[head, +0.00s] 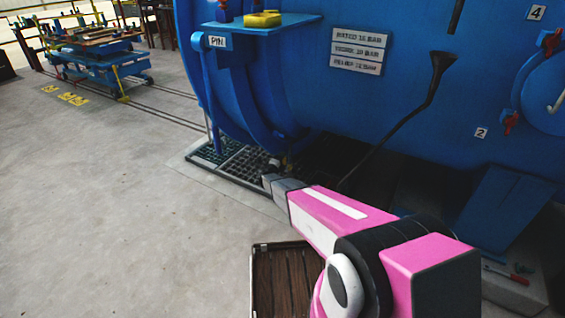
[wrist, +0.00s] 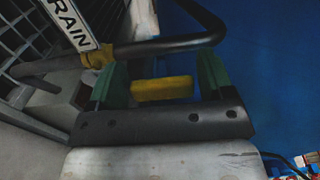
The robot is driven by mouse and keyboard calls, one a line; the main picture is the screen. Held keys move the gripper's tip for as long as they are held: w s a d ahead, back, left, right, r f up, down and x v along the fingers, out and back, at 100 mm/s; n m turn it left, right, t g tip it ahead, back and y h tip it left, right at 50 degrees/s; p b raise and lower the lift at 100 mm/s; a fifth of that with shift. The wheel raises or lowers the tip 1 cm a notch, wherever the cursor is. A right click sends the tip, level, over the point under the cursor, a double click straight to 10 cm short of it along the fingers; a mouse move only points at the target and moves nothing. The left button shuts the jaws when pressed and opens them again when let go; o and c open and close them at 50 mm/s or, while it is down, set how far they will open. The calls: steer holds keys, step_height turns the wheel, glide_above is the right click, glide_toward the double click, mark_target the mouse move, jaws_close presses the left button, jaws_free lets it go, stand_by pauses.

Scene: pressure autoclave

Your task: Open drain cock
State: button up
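In the wrist view my gripper (wrist: 163,75) has its two green fingers set wide apart. A yellow bar (wrist: 162,89), seemingly the drain cock's lever, lies across the gap between them. Its ends meet the finger edges in the picture; I cannot tell whether they touch. A brass-coloured fitting (wrist: 97,57) is beside the left finger on a black pipe (wrist: 170,46). A white sign reading "RAIN" (wrist: 68,22), cut by the frame, is above left. In the head view my gripper (head: 268,180) is low by the vessel's underside; the cock is mostly hidden there.
The blue autoclave vessel (head: 300,85) fills the upper right. A dark floor grate (head: 235,165) lies under its front. A black lever (head: 400,115) rises in front of the vessel. A slatted crate (head: 258,245) stands near my arm. The floor at left is clear up to a blue cart (head: 100,65).

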steer(key=shift+s, duration=0.1)
steer(key=v, duration=1)
steer(key=shift+s+a, duration=0.2)
steer(key=shift+s, duration=0.05)
steer(key=s+d+r+m+g, duration=0.5)
steer(key=s+d+m, duration=0.3)
steer(key=m, duration=0.4)
steer(key=s+d+r+m+g, duration=0.4)
steer(key=s+d+m+g, duration=0.3)
steer(key=m, duration=0.5)
steer(key=s+r+m+g+y, duration=0.1)
steer(key=s+r+m+y, duration=0.4)
steer(key=s+m, duration=0.4)
steer(key=s+r+m+g+y, duration=0.1)
steer(key=s+r+m+y, duration=0.4)
steer(key=s+m, duration=0.5)
steer(key=m, duration=0.4)
steer(key=shift+a+g+y, duration=0.25)
steer(key=shift+g+y, duration=0.05)
